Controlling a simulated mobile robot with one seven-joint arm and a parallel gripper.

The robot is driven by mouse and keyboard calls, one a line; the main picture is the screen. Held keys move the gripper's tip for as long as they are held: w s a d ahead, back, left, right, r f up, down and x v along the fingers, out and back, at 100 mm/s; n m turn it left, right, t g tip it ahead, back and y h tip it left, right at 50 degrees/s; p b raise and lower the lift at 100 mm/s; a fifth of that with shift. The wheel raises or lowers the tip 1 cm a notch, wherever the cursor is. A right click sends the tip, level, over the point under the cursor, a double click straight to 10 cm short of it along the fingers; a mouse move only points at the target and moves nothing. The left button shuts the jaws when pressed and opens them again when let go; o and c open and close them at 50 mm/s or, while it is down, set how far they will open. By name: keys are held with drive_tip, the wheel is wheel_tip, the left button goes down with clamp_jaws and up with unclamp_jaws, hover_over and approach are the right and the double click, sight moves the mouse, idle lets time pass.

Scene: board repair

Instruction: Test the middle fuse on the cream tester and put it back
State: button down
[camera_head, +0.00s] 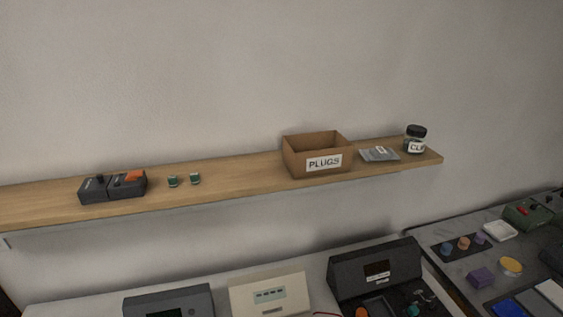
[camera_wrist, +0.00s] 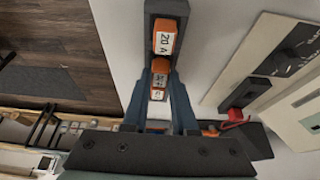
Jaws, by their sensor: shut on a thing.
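My gripper (camera_wrist: 160,70) shows in the wrist view, with its blue fingers closed on an orange fuse (camera_wrist: 160,66). I cannot tell whether the held fuse is seated or lifted. The cream tester (camera_head: 269,280) stands at the bottom middle of the head view, with a small display on its face. A cream panel (camera_wrist: 222,92) shows at the right of the wrist view. My gripper is outside the head view.
Dark devices (camera_head: 170,303) (camera_head: 345,272) flank the tester. A red piece (camera_wrist: 234,116) lies beside the cream panel. The right-hand bench (camera_head: 450,262) holds several small parts.

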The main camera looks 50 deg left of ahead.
drive_tip(key=shift+f, duration=0.4)
idle(0.3)
drive_tip(key=shift+c, duration=1.8)
unclamp_jaws()
drive_tip(key=shift+r, duration=0.1)
drive_tip(key=shift+r+p, duration=1.25)
drive_tip(key=shift+r, duration=0.2)
drive_tip(key=shift+r, duration=0.15)
drive_tip(key=shift+r+p, duration=2.75)
drive_tip(key=shift+r, duration=0.1)
drive_tip(key=shift+w, duration=0.1)
